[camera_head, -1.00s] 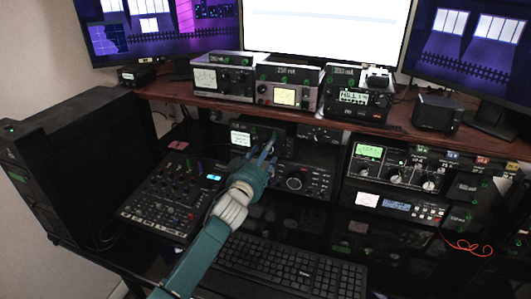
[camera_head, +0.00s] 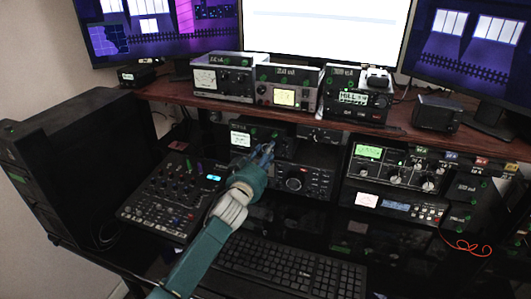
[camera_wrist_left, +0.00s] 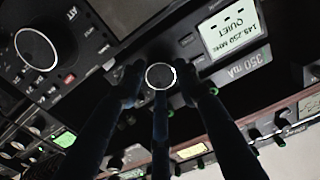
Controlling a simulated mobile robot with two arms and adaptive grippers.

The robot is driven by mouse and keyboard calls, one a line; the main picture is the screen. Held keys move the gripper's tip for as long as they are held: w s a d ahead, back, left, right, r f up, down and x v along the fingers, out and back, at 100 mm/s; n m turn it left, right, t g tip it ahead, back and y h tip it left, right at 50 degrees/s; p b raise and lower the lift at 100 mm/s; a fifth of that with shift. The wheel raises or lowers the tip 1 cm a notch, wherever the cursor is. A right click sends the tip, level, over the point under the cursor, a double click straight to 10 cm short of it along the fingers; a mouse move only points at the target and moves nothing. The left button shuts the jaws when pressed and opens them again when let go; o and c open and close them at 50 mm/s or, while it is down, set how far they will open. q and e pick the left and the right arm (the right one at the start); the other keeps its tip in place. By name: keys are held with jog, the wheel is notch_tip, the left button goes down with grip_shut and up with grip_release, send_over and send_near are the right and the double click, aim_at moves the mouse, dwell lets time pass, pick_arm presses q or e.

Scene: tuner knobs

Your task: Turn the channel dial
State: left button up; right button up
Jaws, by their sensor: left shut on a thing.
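My left gripper (camera_head: 266,152) reaches up to the front of a small dark radio unit with a white display (camera_head: 240,138) under the shelf. It is shut on a round dark knob with a pale rim (camera_wrist_left: 160,76), the channel dial, which shows between the fingers in the left wrist view. The head view mostly hides this knob behind the fingers. The unit's display (camera_wrist_left: 227,32) appears upside down in the wrist view and reads QUIET with a frequency near 145.250 MHz; 350 mA stands beside it. My right gripper is not in view.
A larger radio with a big dial (camera_head: 293,183) sits just below and right of the gripper. A mixer (camera_head: 170,200) lies to the left and a keyboard (camera_head: 290,265) in front. The wooden shelf (camera_head: 215,105) above carries several instruments.

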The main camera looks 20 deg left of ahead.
pick_arm(q)
jog(key=m+p, duration=0.1)
jog(key=m, duration=0.5)
jog(key=shift+a+f, duration=0.1)
dwell(0.5)
jog(key=o, duration=1.1)
jog(key=shift+o, duration=0.2)
jog(key=s, duration=1.2)
jog(key=shift+a, duration=0.25)
